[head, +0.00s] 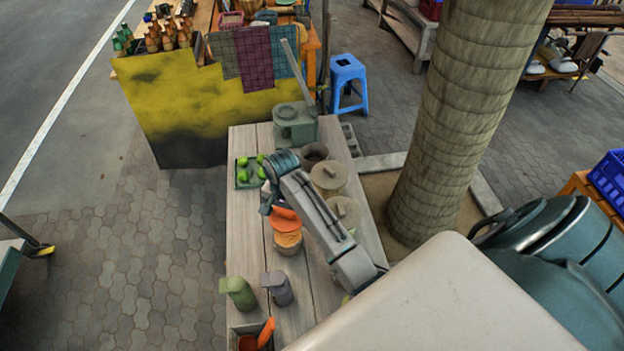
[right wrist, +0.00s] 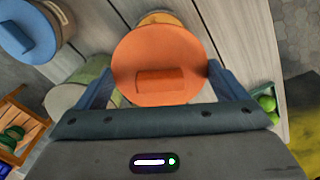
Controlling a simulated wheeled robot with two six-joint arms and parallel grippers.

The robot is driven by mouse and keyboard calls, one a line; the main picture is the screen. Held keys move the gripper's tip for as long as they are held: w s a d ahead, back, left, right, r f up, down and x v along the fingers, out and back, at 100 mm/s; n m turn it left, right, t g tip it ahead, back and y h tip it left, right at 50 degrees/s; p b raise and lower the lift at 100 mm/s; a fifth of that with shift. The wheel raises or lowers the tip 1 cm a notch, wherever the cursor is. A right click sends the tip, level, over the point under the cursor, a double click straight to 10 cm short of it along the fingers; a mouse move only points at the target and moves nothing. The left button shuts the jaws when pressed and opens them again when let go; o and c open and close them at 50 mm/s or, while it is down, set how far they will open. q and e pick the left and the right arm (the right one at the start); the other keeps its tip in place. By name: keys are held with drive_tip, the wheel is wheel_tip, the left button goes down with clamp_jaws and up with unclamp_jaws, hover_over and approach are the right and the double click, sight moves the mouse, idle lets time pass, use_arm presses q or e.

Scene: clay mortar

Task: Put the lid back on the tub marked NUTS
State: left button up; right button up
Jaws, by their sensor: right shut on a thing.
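The orange lid (head: 284,218) is a flat disc with a raised bar handle. It shows large in the right wrist view (right wrist: 165,60), between the fingers of my right gripper (right wrist: 160,84). My right gripper (head: 267,204) is shut on the lid. The lid is held close to an open tub with orange-yellow contents (head: 288,240), partly covering it in the head view. Only a sliver of this tub's rim (right wrist: 160,18) shows past the lid in the right wrist view. I cannot read any NUTS marking. My left gripper is not in view.
A tray with green fruit (head: 243,184) is at the back left.

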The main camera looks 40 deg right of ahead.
drive_tip(key=shift+a+f, duration=0.5)
drive_tip(key=shift+f, duration=0.55)
drive_tip(key=shift+d+f+b, duration=0.15)
drive_tip(key=shift+f, duration=0.65)
drive_tip(key=shift+d+f+b, duration=0.15)
drive_tip(key=shift+f, duration=0.6)
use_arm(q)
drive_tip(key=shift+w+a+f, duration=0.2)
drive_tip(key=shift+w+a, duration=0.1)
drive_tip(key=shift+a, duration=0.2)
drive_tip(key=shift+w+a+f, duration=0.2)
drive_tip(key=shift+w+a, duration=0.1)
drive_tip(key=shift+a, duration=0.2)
use_arm(e)
drive_tip(key=shift+f, duration=0.35)
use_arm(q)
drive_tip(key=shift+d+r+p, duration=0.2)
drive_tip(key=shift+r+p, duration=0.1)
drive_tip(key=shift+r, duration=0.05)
use_arm(e)
drive_tip(key=shift+a, duration=0.1)
